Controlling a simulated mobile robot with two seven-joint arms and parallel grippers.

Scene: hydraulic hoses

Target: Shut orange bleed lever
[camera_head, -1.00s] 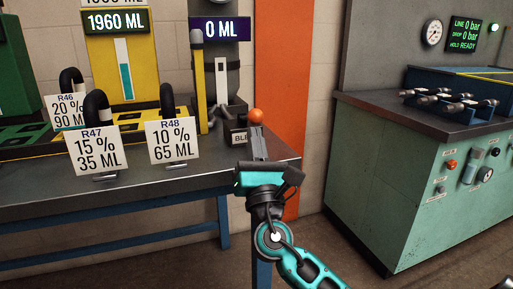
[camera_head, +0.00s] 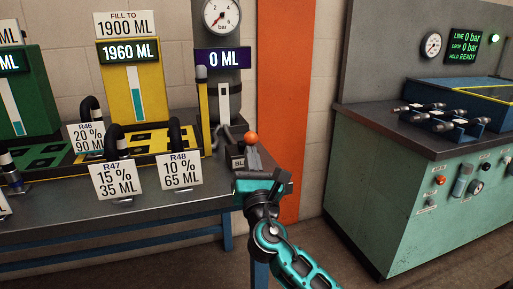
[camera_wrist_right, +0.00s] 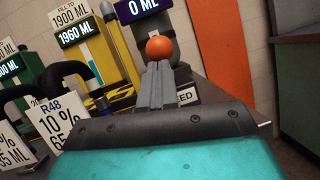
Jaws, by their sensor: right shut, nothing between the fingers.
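The orange ball knob of the bleed lever (camera_head: 251,137) stands at the right end of the bench, above a dark block with a partly hidden label (camera_head: 238,163). The knob also shows in the right wrist view (camera_wrist_right: 159,47), just beyond my fingertips. My right gripper (camera_head: 252,152) is shut and empty, its fingers pointing at the knob from the near side. In the right wrist view the fingertips (camera_wrist_right: 158,68) overlap the knob's lower edge; I cannot tell if they touch it. The lever's shaft is hidden behind the fingers. My left gripper is not in view.
The dark bench (camera_head: 70,215) holds a yellow station (camera_head: 135,90), a gauge column with a 0 ML display (camera_head: 223,58), and hose cards such as R48 (camera_head: 181,171). A green test cabinet (camera_head: 390,190) stands to the right, beyond a floor gap.

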